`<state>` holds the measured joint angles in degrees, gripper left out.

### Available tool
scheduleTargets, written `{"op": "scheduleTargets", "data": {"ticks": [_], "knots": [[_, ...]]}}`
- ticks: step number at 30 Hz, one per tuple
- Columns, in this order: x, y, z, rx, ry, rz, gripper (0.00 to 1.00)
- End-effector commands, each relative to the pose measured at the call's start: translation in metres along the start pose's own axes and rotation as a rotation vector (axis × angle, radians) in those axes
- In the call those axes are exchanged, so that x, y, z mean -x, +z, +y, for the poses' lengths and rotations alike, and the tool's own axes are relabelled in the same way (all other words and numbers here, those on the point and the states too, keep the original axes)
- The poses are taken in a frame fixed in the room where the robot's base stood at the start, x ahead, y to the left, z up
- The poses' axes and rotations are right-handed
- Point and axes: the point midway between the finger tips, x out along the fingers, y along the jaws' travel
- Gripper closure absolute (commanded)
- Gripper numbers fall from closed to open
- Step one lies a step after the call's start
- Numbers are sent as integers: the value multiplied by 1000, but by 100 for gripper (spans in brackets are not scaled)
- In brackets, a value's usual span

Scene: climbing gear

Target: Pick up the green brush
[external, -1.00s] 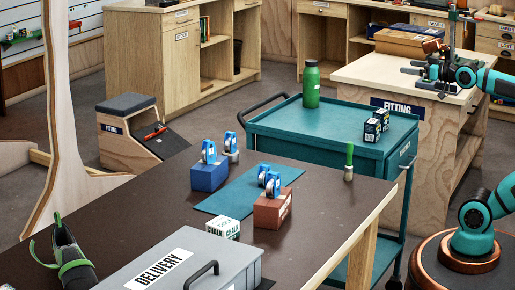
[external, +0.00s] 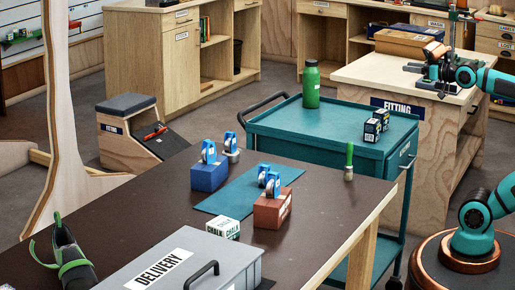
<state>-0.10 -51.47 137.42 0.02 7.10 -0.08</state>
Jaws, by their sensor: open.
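The green brush (external: 349,160) stands upright, handle up, near the right edge of the dark table (external: 320,206). My gripper (external: 412,68) is at the upper right, at the end of my teal arm, well above and to the right of the brush. Its dark fingers point left, over the wooden fitting bench in the picture. It is open, touches no brush, and I see nothing held between its fingers.
A teal cart (external: 285,125) with a green bottle (external: 311,84) and small dark boxes (external: 375,126) stands behind the table. Blue devices on a blue block (external: 208,177) and a brown block (external: 270,210) are left of the brush. A grey delivery box (external: 215,262) is in front.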

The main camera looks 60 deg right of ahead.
Motion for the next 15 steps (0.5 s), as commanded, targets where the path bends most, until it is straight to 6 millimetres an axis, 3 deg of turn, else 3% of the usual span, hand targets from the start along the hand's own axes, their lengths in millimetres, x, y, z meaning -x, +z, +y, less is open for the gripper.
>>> {"op": "scheduleTargets", "data": {"ticks": [5, 15], "knots": [[-18, 3, -17, 21, -52, -94, 54], [-69, 25, -104, 174, -302, -494, 54]]}}
